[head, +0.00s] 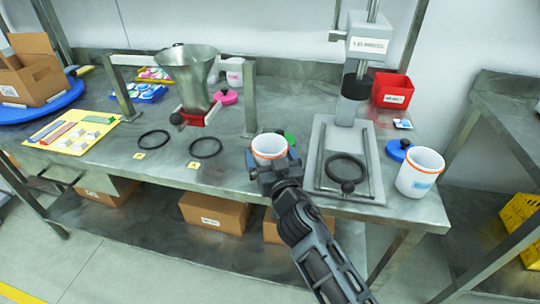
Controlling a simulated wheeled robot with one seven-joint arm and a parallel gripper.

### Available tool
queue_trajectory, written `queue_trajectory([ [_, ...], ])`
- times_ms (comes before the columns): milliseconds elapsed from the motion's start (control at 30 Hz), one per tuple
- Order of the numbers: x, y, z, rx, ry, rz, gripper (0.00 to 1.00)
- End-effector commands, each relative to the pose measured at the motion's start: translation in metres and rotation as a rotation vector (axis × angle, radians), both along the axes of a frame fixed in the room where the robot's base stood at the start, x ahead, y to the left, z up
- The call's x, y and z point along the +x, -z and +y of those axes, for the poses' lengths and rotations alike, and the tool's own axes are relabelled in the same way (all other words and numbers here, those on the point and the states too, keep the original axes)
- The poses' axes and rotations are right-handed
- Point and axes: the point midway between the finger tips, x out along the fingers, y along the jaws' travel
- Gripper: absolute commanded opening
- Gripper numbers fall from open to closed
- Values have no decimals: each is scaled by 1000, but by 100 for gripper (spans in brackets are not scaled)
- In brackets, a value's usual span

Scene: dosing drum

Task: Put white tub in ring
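One white tub (269,146) with an orange band near its rim is upright by the front edge of the steel table. My gripper (272,164) is right at its near side, with a finger to each side of it. The tub's lower part is hidden, so I cannot tell whether the fingers grip it or whether it touches the table. A second white tub (420,174) with an orange band and a blue label stands at the right end. Two black rings lie flat on the table, a left one (153,139) and a right one (205,148). A third black ring (345,168) lies on the press plate.
A press (352,85) with a grey base stands right of my gripper. A metal hopper (190,75) hangs in a frame behind the rings. A red bin (392,91), blue lid (397,149), pink lid (226,97) and yellow mat (75,131) also occupy the table.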

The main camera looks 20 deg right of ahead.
Motion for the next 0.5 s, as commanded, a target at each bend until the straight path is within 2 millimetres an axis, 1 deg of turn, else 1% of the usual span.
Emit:
queue_trajectory([
  [233,-1,-1,1,-1,-1,1,100],
  [300,-14,4,2,-2,-1,1,100],
  [500,-48,5,3,-1,0,0,100],
])
